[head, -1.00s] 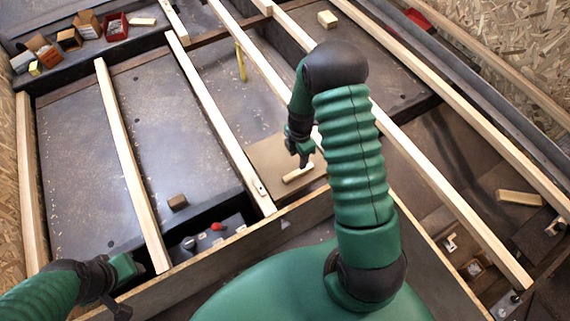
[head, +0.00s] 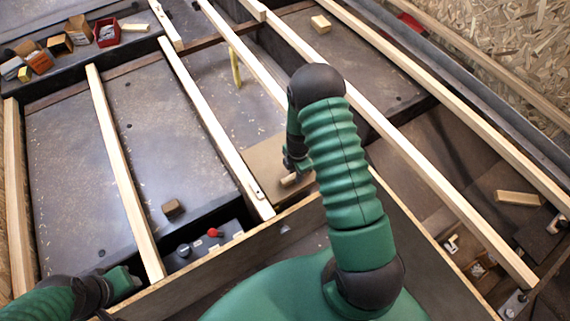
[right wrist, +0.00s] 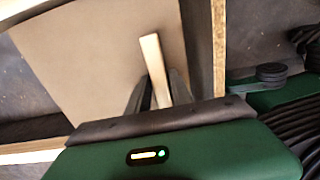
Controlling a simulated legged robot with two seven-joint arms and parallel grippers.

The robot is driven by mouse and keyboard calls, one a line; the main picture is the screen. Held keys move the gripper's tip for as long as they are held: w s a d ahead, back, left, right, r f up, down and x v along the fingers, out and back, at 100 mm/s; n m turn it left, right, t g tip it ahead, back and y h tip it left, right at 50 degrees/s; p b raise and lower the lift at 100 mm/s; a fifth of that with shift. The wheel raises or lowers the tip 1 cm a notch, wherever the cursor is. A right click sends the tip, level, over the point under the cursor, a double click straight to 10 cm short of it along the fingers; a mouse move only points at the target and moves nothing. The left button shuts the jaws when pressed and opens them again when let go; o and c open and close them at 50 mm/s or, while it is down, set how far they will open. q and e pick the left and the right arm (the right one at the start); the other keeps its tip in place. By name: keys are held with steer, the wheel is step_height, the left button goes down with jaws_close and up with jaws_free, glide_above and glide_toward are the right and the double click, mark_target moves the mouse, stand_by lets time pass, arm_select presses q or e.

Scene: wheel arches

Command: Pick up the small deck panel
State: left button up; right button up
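The small deck panel (head: 263,160) is a tan board with a pale wooden strip (head: 289,180) on top as a handle. It lies low in the frame between two pale beams, partly hidden by my right arm. In the right wrist view the panel (right wrist: 95,70) fills the upper left. My right gripper (right wrist: 159,73) has a dark finger on each side of the strip (right wrist: 152,55), tips close against it; whether they clamp it is unclear. In the head view my right gripper (head: 291,166) is at the strip. My left gripper (head: 128,278) is at the lower left, its fingers unclear.
Pale beams (head: 125,180) cross the dark floor. A brown block (head: 173,208) lies near a dark control box with a red knob (head: 214,232). Small boxes and a red bin (head: 107,33) stand at the upper left. Loose wood blocks lie at the upper middle (head: 321,23) and right (head: 518,198).

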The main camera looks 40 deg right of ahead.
steer(key=shift+d, duration=0.15)
jaws_close()
stand_by(0.9)
